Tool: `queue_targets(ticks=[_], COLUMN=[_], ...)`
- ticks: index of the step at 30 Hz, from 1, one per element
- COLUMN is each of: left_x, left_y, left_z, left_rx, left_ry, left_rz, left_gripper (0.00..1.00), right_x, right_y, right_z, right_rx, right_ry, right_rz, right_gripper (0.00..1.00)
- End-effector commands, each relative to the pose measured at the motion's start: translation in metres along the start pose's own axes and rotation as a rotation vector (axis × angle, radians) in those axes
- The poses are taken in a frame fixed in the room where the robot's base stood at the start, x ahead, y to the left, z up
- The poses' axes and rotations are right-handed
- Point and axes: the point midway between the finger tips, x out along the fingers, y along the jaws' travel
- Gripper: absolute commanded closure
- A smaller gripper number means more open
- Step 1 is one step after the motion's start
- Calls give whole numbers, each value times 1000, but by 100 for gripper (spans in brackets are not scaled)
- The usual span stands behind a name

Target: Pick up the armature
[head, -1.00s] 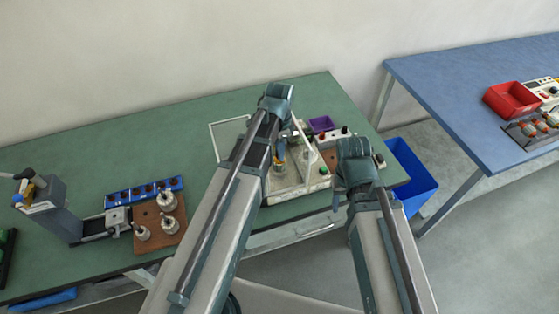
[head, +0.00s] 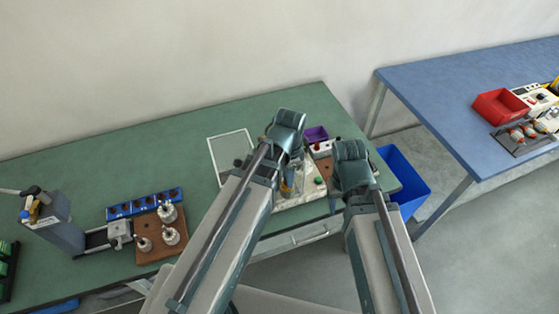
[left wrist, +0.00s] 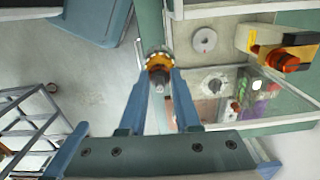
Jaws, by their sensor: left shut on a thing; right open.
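The armature (left wrist: 158,66), with an orange-yellow ring, a dark middle and a grey shaft end, shows in the left wrist view. The two blue fingers of my left gripper (left wrist: 159,78) are shut on it, one on each side. In that view it hangs over the gap between the bench edge and the grey floor. In the head view my left arm and wrist hide most of that gripper and the armature. My right gripper (head: 351,168) is to the right of the left one, near the bench's right end. Its jaws are open and mostly hidden under its wrist; I see nothing held.
The green bench (head: 90,160) carries a winding machine (head: 50,222), a blue socket strip (head: 143,204), a wooden board (head: 150,252) with metal parts and a purple bin (head: 316,133). A blue floor bin (head: 410,175) stands at right. The blue table (head: 440,90) holds a red bin (head: 500,107).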

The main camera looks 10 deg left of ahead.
Motion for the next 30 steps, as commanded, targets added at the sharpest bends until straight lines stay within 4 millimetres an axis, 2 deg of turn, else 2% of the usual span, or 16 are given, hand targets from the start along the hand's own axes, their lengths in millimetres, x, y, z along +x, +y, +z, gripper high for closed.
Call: queue_targets(ticks=[1,3,10,16,30], left_x=[-2,-4,-6,-6,-6], left_y=[15,29,56,64,64], left_z=[1,-1,-4,-6,-6], left_rx=[4,3,1,0,-1], left_ry=[0,0,0,0,0], left_rz=[0,0,0,0,0], left_gripper=[100,100,100,100,100], right_x=[-2,-4,-6,-6,-6], right_y=[0,0,0,1,1], right_z=[0,0,0,0,0], right_rx=[0,0,0,1,1], right_ry=[0,0,0,0,0], right_rz=[0,0,0,0,0], right_gripper=[50,50,50,50,50])
